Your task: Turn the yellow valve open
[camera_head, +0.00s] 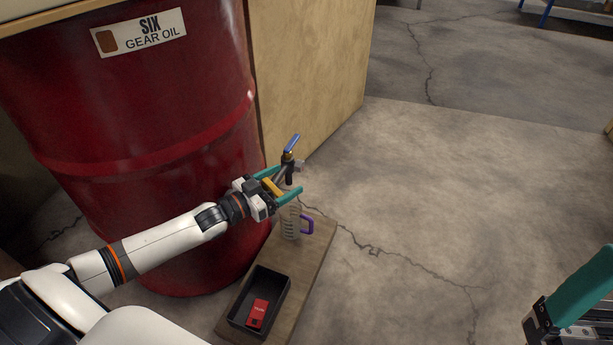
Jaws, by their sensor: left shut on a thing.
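The yellow valve (272,187) shows as a short yellow handle by the side of the red oil drum (150,130). My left gripper (280,183) reaches in from the left with its teal fingers on either side of the yellow handle, shut on it. The gripper hides part of the valve body. A second valve with a blue handle (292,143) stands just above and behind it. A clear jug (290,222) with a purple handle stands below the gripper. My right gripper (575,300) is partly in view at the lower right, and its opening is not clear.
The jug stands on a wooden board (313,250) on the floor. A black tray (240,312) with a red box (258,313) sits at its near end. The cracked concrete floor to the right is clear.

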